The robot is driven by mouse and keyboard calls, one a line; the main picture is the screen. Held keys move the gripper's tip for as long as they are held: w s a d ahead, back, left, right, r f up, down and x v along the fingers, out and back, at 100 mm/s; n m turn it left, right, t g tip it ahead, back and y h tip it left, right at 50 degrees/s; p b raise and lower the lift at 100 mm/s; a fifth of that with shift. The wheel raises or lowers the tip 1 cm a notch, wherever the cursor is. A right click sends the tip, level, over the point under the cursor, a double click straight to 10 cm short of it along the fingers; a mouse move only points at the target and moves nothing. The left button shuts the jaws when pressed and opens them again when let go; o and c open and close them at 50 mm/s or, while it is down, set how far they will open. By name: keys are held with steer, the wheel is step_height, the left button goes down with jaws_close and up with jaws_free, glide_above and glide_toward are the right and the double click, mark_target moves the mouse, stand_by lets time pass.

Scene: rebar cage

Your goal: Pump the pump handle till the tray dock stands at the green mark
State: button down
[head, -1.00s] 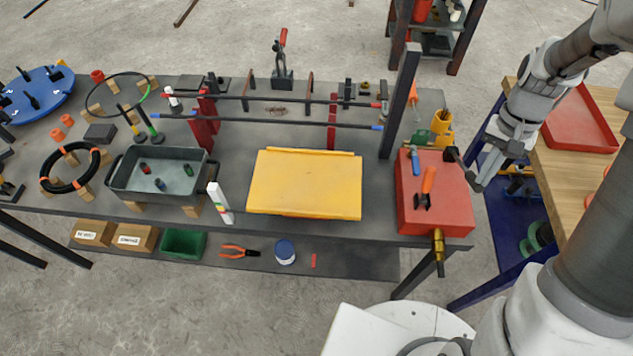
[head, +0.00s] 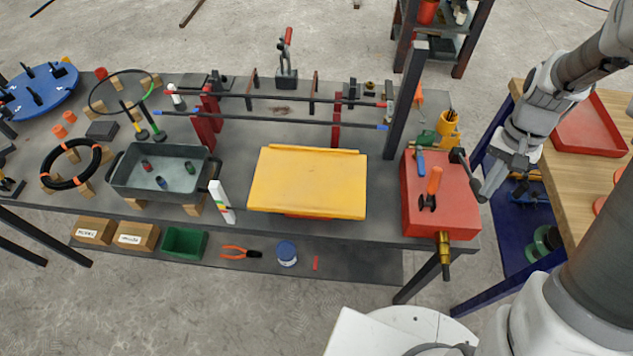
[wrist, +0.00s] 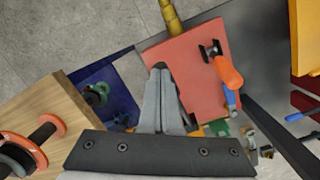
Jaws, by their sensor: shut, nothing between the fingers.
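The orange-gripped lever (head: 435,181), which appears to be the pump handle, stands on the red box (head: 458,213) at the bench's right end. The lever (wrist: 226,72) also shows in the wrist view. The yellow tray dock (head: 307,183) lies mid-bench. A white marked post (head: 217,196) stands left of it; its marks are too small to read, so I cannot tell the dock's level against green. My gripper (head: 482,194) is shut and empty by the box's right edge, apart from the orange grip. In the wrist view, my gripper (wrist: 160,68) overlaps the box's edge.
A blue-handled piece (head: 420,161) sits behind the lever on the box. A dark upright post (head: 404,102) stands behind the box's left side. A brass fitting (head: 444,247) sticks out in front. A wooden table (head: 566,179) is to the right.

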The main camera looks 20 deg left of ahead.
mark_target(484, 199)
steer(key=shift+f, duration=0.25)
steer(key=shift+s+d+f+b, duration=0.1)
steer(key=shift+s+f+b, duration=0.15)
steer(key=shift+f+b, duration=0.25)
steer(key=shift+f, duration=0.1)
steer(key=shift+s+f+b, duration=0.2)
steer(key=shift+f+b, duration=0.25)
steer(key=shift+f, duration=0.35)
steer(key=shift+s+d+f+b, duration=0.1)
steer(key=shift+f+b, duration=0.45)
steer(key=shift+f, duration=0.3)
steer(key=w+r+p, duration=0.1)
steer(key=r+p, duration=0.1)
steer(key=r, duration=0.1)
steer(key=w+r+p, duration=0.1)
steer(key=r+p, duration=0.1)
steer(key=a+r+p, duration=0.1)
steer(key=r+p, duration=0.1)
steer(key=r, duration=0.1)
steer(key=shift+w+r, duration=0.3)
steer(key=shift+w, duration=0.1)
